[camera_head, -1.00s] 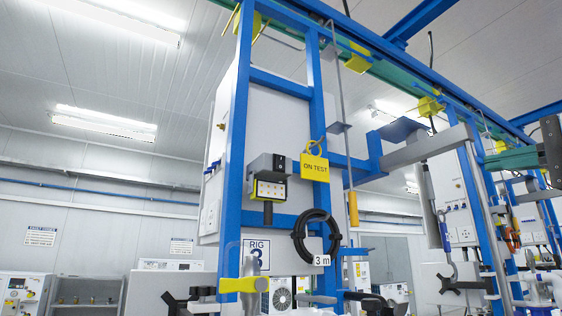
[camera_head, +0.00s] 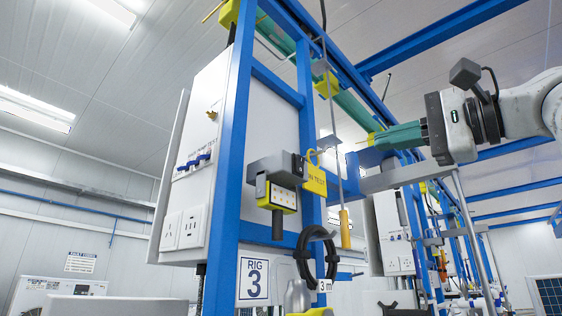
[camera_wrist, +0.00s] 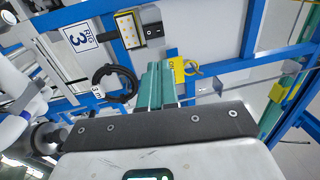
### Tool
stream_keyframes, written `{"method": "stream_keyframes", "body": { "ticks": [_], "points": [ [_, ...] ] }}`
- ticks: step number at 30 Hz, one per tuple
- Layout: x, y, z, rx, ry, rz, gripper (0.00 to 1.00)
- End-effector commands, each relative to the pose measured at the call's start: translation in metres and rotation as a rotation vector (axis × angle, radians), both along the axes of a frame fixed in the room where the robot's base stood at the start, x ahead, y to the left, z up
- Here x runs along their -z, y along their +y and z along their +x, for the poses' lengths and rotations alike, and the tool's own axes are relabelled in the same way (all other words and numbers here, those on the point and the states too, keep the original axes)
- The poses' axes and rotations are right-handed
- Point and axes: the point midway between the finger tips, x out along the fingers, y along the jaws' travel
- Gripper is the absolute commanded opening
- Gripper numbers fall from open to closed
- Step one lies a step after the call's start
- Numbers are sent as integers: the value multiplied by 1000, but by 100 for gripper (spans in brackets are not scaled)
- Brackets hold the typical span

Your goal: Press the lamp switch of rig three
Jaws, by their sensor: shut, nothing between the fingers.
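Rig three is a blue frame with a "RIG 3" sign (camera_head: 254,279). A yellow-edged lamp (camera_head: 283,197) with lit dots hangs below a grey box (camera_head: 270,168) on its upright. The lamp also shows at the top of the wrist view (camera_wrist: 129,29), beside a dark block (camera_wrist: 152,24). I cannot tell which part is the lamp switch. My gripper (camera_head: 378,140) has teal fingers, shut and empty. It is right of the lamp in the head view, apart from it. In the wrist view the fingertips (camera_wrist: 160,66) point towards the rig, below the lamp.
A yellow tag (camera_head: 314,179) and a black cable coil (camera_head: 317,258) hang near the lamp. They flank my fingers in the wrist view. A rod with a yellow handle (camera_head: 345,228) hangs right of the tag. A white cabinet (camera_head: 196,160) with switches and sockets is left.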

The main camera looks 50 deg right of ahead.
Motion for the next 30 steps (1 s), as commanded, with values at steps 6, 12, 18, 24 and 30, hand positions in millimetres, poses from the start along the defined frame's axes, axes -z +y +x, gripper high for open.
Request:
{"method": "stream_keyframes", "body": {
  "ticks": [6,12,18,24,30],
  "points": [
    [0,1,0,0,0,0,0],
    [0,1,0,0,0,0,0],
    [-4,1,13,0,1,0,0],
    [-10,2,48,0,3,1,0],
    [-16,4,87,0,3,0,0]
  ]
}}
